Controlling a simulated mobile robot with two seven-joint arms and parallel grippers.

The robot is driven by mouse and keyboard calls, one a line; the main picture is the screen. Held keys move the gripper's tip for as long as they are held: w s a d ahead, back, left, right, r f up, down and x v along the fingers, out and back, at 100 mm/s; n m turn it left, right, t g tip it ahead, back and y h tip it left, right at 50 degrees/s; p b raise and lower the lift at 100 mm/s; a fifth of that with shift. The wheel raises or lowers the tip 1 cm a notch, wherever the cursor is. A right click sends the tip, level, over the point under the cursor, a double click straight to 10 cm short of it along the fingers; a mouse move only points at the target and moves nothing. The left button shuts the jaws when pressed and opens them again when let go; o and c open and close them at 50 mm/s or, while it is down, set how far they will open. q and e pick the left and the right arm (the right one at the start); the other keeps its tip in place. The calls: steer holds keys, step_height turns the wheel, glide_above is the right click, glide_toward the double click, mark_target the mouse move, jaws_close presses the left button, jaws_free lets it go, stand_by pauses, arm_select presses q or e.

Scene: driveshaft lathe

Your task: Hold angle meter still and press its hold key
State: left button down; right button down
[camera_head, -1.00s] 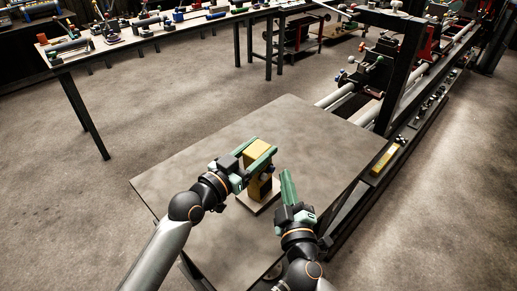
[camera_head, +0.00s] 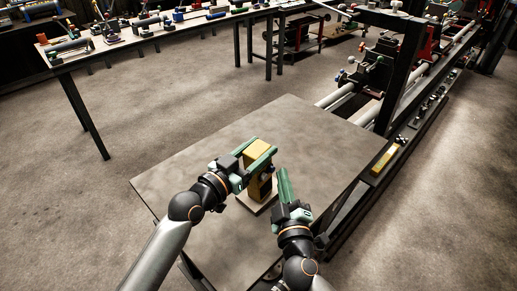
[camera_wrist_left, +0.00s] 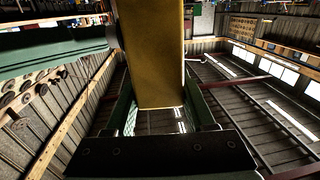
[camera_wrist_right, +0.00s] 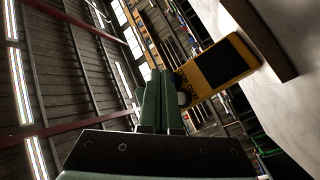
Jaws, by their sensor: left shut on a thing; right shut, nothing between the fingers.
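The angle meter (camera_head: 257,149) is a yellow block standing upright on a small pale base plate (camera_head: 262,207) on the table. My left gripper (camera_head: 263,148) is shut on its upper part, one finger on each side. The yellow body fills the middle of the left wrist view (camera_wrist_left: 152,55). The right wrist view shows its dark screen (camera_wrist_right: 222,62) and lettering beside a small round key (camera_wrist_right: 182,98). My right gripper (camera_head: 283,172) is shut and empty just right of the meter. Its fingertips (camera_wrist_right: 160,78) are close to the key; I cannot tell whether they touch.
The grey table top (camera_head: 190,165) is clear around the meter. A lathe (camera_head: 400,65) stands behind to the right, with a yellow bar (camera_head: 385,158) on its near edge. A long bench (camera_head: 150,30) with several tools is at the back left.

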arm_select(q)
steer(key=shift+f, duration=0.4)
arm_select(e)
steer(key=shift+w+a, duration=0.3)
steer(key=shift+a, duration=0.05)
stand_by(0.4)
steer(key=shift+s+d, duration=0.55)
steer(key=shift+d, duration=0.15)
steer(key=s+d, duration=0.3)
steer(key=d, duration=0.1)
steer(key=shift+s+d, duration=0.35)
steer(key=shift+s, duration=0.05)
stand_by(0.7)
arm_select(q)
steer(key=c, duration=0.6)
jaws_free()
steer(key=o, duration=0.6)
steer(key=shift+r, duration=0.3)
